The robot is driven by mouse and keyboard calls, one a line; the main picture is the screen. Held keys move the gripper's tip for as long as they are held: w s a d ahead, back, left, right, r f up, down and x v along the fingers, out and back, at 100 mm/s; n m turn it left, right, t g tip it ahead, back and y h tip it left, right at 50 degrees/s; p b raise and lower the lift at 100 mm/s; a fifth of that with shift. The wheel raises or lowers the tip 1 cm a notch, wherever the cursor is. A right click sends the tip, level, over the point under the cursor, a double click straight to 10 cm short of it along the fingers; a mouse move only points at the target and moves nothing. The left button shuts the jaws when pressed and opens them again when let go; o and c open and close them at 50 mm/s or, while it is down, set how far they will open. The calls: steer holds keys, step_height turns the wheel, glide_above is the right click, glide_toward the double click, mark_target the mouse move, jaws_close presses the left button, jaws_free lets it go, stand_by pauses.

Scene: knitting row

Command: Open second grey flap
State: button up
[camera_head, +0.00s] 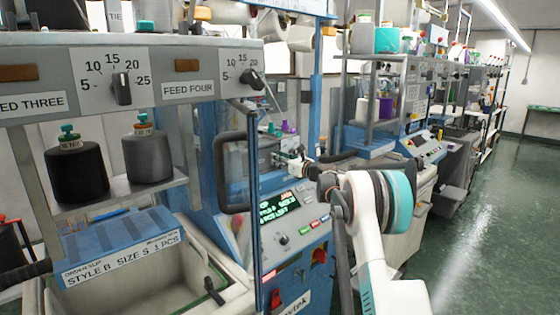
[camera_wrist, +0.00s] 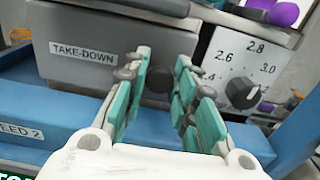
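A grey flap (camera_wrist: 75,28) labelled TAKE-DOWN fills the upper left and middle of the wrist view. A dark round knob (camera_wrist: 158,79) sits low on its right part. The flap looks closed. My gripper (camera_wrist: 161,66) has its teal-padded fingers apart, one on each side of the knob. I cannot tell whether the pads touch the knob. In the head view my gripper (camera_head: 292,159) reaches into the blue machine behind the control panel; the flap cannot be made out there.
Right of the flap is a white dial plate with a black knob (camera_wrist: 243,92). A blue ledge (camera_wrist: 45,118) runs below. In the head view a dark-framed clear door (camera_head: 232,175) stands left of my arm, and a control panel (camera_head: 290,222) lies below. Green floor is free at right.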

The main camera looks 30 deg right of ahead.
jaws_close()
steer(key=shift+s, duration=0.1)
steer(key=shift+s+a+m+h, duration=0.1)
steer(key=shift+s+m+h, duration=0.4)
steer(key=shift+s+h, duration=0.25)
steer(key=s+a+m+g+h, duration=0.4)
steer(key=s+a+m+h, duration=0.4)
steer(key=h, duration=0.7)
steer(key=shift+s+m+h+p, duration=0.4)
steer(key=shift+s+m, duration=1)
steer(key=shift+s, duration=0.75)
